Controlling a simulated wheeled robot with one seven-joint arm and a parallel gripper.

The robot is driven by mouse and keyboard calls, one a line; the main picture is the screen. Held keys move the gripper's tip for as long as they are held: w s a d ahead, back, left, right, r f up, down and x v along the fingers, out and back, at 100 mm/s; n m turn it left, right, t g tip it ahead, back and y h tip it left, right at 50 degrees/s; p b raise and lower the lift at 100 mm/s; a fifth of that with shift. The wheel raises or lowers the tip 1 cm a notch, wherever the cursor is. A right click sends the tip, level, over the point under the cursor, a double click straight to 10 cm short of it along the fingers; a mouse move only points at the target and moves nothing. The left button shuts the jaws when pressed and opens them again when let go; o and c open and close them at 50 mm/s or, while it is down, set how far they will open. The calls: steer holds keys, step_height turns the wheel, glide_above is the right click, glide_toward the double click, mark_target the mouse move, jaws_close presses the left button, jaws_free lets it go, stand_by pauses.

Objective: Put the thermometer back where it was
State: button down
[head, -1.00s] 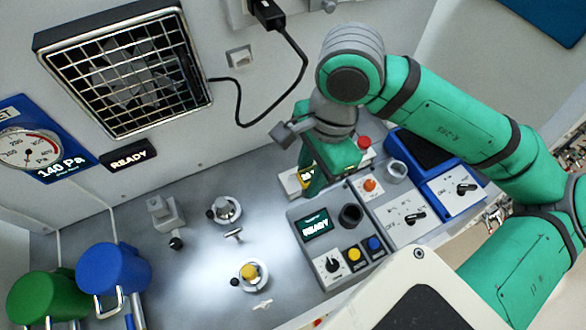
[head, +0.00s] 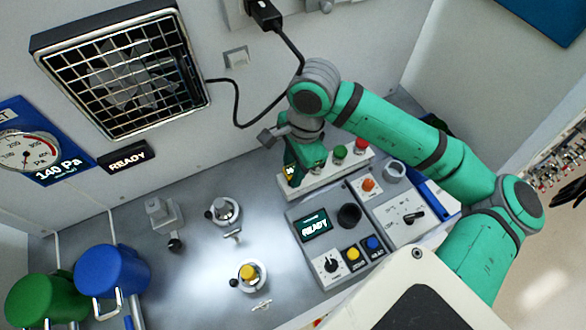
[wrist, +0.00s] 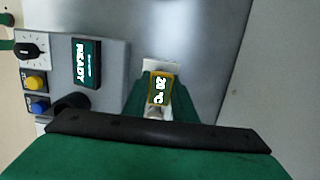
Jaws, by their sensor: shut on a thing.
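The thermometer (wrist: 158,88) has a dark display reading about 20 °C in a yellow frame. In the wrist view it sits between the fingers of my gripper (wrist: 160,106), which is shut on it. The gripper is over the left end of a pale strip (head: 325,177) with green and red round tops. The thermometer's lower end is hidden, so I cannot tell whether it touches the strip.
A control box with a READY screen (head: 314,226) and a black round socket (head: 349,215) stands just in front of the strip. Metal fittings (head: 222,211) stand to the left on the grey floor. A black cable (head: 239,105) hangs on the back wall.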

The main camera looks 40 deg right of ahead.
steer(key=shift+f, duration=0.15)
steer(key=c, duration=1.5)
jaws_free()
steer(key=shift+o, duration=0.2)
step_height(320, 180, up, 12)
steer(key=d, duration=0.1)
steer(key=shift+s+d, duration=0.25)
steer(key=shift+d, duration=0.1)
